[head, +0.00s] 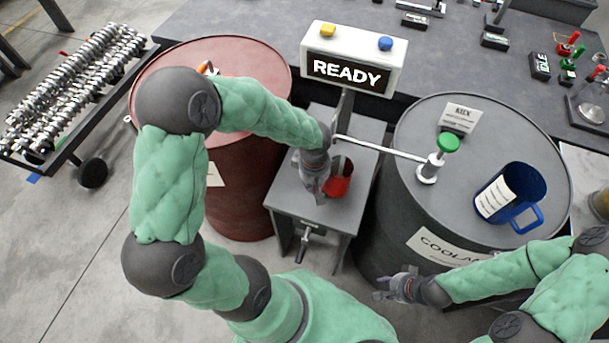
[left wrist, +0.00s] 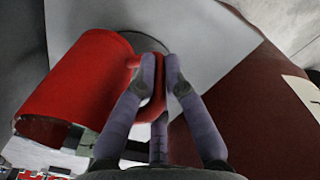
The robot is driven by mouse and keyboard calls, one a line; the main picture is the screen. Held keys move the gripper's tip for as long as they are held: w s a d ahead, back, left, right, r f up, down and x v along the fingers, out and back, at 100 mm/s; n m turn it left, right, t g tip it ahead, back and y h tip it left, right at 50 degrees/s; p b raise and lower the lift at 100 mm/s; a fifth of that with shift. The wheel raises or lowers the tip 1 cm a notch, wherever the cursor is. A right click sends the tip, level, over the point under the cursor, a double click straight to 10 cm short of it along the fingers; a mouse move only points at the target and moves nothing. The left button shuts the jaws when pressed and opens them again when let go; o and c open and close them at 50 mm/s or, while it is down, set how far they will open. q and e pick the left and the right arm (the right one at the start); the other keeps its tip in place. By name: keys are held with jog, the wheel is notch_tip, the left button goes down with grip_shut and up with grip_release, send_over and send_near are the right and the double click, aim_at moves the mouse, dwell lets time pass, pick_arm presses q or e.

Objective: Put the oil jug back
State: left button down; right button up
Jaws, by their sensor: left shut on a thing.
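The red jug (head: 339,180), which I take for the oil jug, is over the small grey stand (head: 291,195) between the two barrels. It also shows large in the left wrist view (left wrist: 80,85), with its open mouth towards the lower left. My left gripper (head: 318,185) is shut on the jug's handle, and the fingers (left wrist: 160,75) close around it in the left wrist view. I cannot tell whether the jug's base touches the stand. The red barrel (head: 240,165) is on the left, partly hidden by my left arm. My right gripper (head: 388,287) looks open and empty, in front of the grey barrel.
The grey coolant barrel (head: 400,215) carries a blue jug (head: 494,200), a green-topped pump (head: 437,157) and a small card (head: 461,117). The pump's spout reaches left over the stand. A READY display (head: 352,58) rises behind. A cart of metal shafts (head: 75,90) stands left.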

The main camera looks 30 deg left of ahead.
pick_arm(q)
jog(key=shift+w+a+f+b, duration=0.45)
jog(key=shift+a+f, duration=0.15)
jog(key=shift+a, duration=0.3)
jog(key=shift+w+a+f+b, duration=0.45)
jog(key=shift+a+f, duration=0.2)
jog(key=shift+a, duration=0.3)
jog(key=shift+w+a+f+b, duration=0.4)
jog(key=shift+a+f, duration=0.2)
jog(key=shift+a, duration=0.3)
jog(key=shift+r, duration=0.1)
jog(key=shift+f, duration=0.2)
jog(key=c, duration=1.3)
grip_release()
jog(key=shift+r, duration=0.1)
